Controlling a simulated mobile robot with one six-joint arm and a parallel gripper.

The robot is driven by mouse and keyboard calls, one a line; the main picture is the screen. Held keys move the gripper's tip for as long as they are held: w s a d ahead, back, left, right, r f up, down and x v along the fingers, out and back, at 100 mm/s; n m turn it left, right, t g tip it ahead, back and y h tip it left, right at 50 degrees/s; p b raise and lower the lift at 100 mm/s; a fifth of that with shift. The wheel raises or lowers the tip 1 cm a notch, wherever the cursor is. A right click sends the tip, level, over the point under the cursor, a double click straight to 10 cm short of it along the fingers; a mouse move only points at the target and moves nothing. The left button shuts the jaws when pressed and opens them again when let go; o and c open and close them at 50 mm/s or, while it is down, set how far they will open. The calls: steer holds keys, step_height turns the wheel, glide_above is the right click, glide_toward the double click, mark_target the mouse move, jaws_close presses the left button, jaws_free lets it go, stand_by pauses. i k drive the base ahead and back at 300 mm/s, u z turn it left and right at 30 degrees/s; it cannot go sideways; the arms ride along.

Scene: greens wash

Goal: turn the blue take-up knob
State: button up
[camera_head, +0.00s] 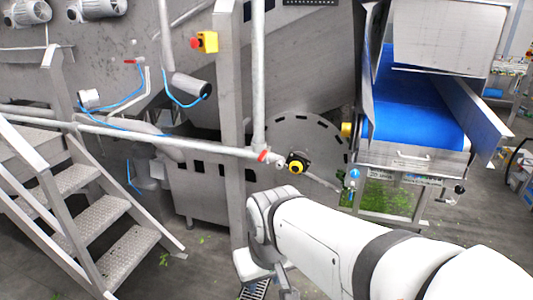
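The blue take-up knob (354,174) is a small round blue knob at the lower left corner of the blue-belt conveyor, beside a labelled plate. My white arm reaches in from the lower right. My gripper (268,283) hangs at its end, low and left of the knob in the picture and apart from it. The gripper is partly cut off by the bottom edge, and I cannot tell whether its fingers are open or shut. I see nothing held in it.
A yellow-and-black knob (296,167) sits left of the blue one, near a pipe with a red collar (263,156). The blue conveyor belt (410,112) is at upper right, a black knob (459,189) at its right corner. Metal stairs (95,215) stand left. Green scraps litter the floor.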

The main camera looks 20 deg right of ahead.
mark_target(355, 173)
steer(key=z, duration=0.1)
steer(key=i, duration=1.3)
steer(key=z, duration=0.8)
